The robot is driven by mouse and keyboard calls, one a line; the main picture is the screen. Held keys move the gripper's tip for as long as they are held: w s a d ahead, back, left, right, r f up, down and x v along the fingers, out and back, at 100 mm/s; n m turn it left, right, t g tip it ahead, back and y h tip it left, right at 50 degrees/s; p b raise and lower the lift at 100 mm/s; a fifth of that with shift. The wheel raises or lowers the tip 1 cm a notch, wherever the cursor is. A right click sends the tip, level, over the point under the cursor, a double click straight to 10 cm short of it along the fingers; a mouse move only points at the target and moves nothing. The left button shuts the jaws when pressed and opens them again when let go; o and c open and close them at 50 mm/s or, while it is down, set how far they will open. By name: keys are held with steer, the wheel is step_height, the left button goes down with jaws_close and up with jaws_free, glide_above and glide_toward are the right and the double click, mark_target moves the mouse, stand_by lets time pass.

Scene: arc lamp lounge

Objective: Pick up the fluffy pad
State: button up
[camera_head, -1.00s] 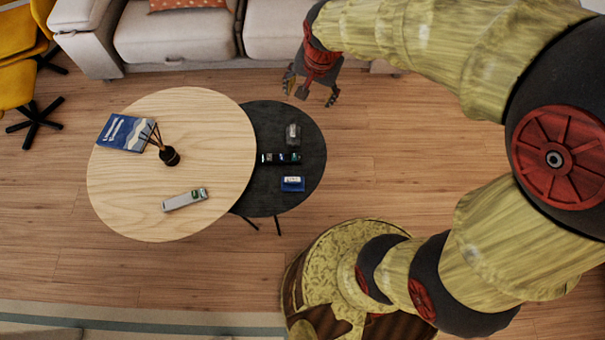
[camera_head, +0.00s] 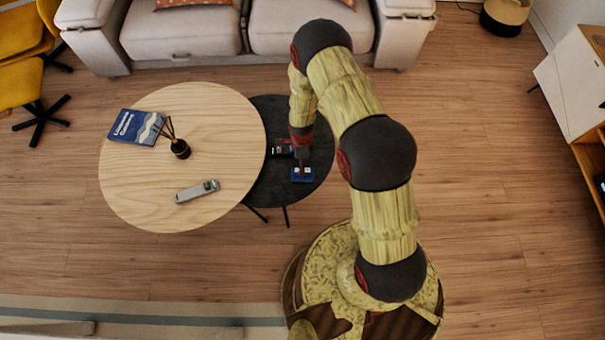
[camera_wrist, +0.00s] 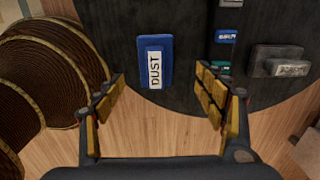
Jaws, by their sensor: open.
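A small blue pad (camera_wrist: 141,66) with a white label reading "DUST" lies on the round black table, near its edge. No fluffy texture can be made out on it. In the head view the blue pad (camera_head: 302,175) shows just below my gripper (camera_head: 302,151). In the wrist view my gripper (camera_wrist: 162,80) is open and empty. Its fingers stand left and right of the pad in the picture, with the pad beyond the fingertips. I see no contact with it.
The black table (camera_wrist: 190,105) also holds a row of small labelled items (camera_wrist: 226,37) and a grey block (camera_wrist: 262,57), both right of the pad in the wrist view. A higher wooden table (camera_head: 140,190) overlaps it, carrying a book (camera_head: 136,127), a diffuser (camera_head: 180,149) and a grey device (camera_head: 197,191).

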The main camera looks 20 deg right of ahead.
steer(key=f+b, duration=0.1)
steer(key=f, duration=0.2)
steer(key=f+b, duration=0.1)
steer(key=f, duration=0.2)
steer(key=s+f+b, duration=0.1)
steer(key=f, duration=0.1)
steer(key=shift+d+f, duration=0.1)
steer(key=shift+f, duration=0.3)
steer(key=shift+r, duration=0.1)
steer(key=shift+c, duration=1.2)
steer(key=c, duration=1)
